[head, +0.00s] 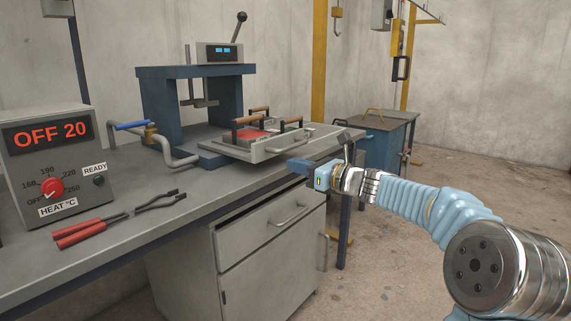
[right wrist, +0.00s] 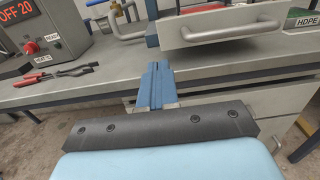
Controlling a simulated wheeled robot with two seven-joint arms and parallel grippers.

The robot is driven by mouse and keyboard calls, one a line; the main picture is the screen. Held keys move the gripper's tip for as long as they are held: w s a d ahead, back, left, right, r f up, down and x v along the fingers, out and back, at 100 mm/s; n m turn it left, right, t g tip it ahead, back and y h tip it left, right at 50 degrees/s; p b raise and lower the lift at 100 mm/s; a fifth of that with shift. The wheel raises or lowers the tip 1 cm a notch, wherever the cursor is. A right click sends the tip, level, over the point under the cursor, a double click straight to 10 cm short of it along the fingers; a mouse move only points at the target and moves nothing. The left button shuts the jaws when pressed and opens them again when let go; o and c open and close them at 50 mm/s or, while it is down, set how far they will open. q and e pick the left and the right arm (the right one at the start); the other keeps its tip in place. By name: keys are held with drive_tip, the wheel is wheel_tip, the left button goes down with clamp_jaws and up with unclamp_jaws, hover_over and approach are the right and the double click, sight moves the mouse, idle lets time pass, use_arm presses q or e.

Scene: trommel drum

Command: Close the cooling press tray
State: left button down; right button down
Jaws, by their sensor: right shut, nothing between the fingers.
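The cooling press (head: 165,95) is a blue frame with a small display and a black-knobbed lever on the bench. Its grey tray (head: 247,154) sticks out in front of the frame, so it is open. The tray front, with its bar handle (right wrist: 222,32), also shows in the right wrist view. A red mould (head: 250,135) with wooden handles lies on the tray. My right gripper (head: 298,167) is shut and empty, just in front of the tray and apart from its handle. In the right wrist view its blue fingers (right wrist: 156,72) are together, below and left of the handle. My left gripper is out of view.
A heater box (head: 50,150) reads OFF 20 at the left. Red-handled tongs (head: 115,220) lie on the bench near it. A drawer cabinet (head: 265,250) is below. Open floor lies right.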

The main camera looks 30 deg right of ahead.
sight(255, 155)
drive_tip(key=p+x, duration=0.2)
drive_tip(key=x, duration=0.9)
drive_tip(key=shift+w, duration=0.2)
drive_tip(key=shift+a, duration=0.1)
